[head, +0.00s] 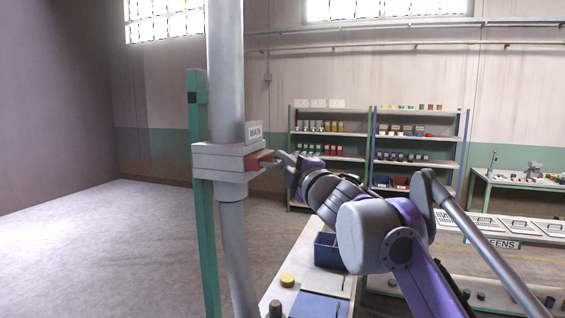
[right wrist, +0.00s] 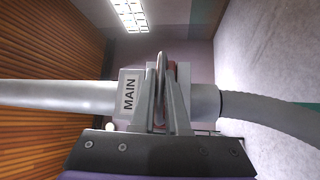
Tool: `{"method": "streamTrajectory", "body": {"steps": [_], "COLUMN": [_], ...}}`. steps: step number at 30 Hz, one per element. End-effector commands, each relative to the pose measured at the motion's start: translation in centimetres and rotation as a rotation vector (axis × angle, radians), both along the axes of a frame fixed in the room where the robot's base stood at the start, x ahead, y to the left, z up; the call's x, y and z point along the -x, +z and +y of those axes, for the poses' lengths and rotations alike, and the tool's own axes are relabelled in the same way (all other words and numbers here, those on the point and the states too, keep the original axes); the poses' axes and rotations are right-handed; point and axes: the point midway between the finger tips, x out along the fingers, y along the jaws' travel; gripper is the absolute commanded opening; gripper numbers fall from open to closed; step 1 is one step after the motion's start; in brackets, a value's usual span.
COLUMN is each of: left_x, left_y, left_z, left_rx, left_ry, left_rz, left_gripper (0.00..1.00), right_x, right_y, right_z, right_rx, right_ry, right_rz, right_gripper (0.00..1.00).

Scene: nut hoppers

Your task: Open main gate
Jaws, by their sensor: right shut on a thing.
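The main gate is a grey housing (head: 216,162) around a vertical grey pipe (head: 228,75), with a MAIN label (head: 254,132) above its right side. A red gate handle (head: 257,160) sticks out of the housing to the right. My right gripper (head: 279,159) reaches it from the right and is shut on the handle. In the right wrist view the MAIN label (right wrist: 129,95) stands beside the fingers, and my right gripper (right wrist: 161,80) has its fingers on either side of a thin edge of the handle, mostly hidden. My left gripper is out of view.
A green post (head: 199,220) stands just left of the pipe. Below is a bench with a blue bin (head: 328,250) and a yellow round piece (head: 287,280). Shelves (head: 330,145) line the back wall. The floor (head: 90,240) at left is clear.

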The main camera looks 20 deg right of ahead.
Motion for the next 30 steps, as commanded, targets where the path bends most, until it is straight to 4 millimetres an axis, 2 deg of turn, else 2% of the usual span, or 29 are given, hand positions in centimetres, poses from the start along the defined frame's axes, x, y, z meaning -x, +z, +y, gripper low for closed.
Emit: {"method": "streamTrajectory", "body": {"steps": [6,9,20,21,25,30], "left_x": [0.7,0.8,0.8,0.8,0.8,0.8], "left_y": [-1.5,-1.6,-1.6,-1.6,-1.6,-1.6], "left_z": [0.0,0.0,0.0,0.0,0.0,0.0], "left_rx": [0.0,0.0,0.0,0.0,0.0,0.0], "left_ry": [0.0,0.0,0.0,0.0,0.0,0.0], "left_rz": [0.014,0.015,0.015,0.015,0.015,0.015], "left_gripper": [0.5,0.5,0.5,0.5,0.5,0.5], "right_x": [2.4,3.2,3.6,3.6,3.6,3.6], "right_y": [-0.2,-0.1,0.0,0.0,0.0,0.0], "right_z": [-3.9,-5.0,-5.4,-5.4,-5.4,-5.4], "right_rx": [0.0,0.0,-0.002,-0.002,-0.002,-0.001], "right_ry": [-0.009,-0.006,-0.001,-0.001,-0.001,-0.001], "right_rz": [0.0,0.0,0.0,0.0,0.0,0.0], "right_gripper": [0.0,0.0,0.0,0.16,0.39,0.41]}}
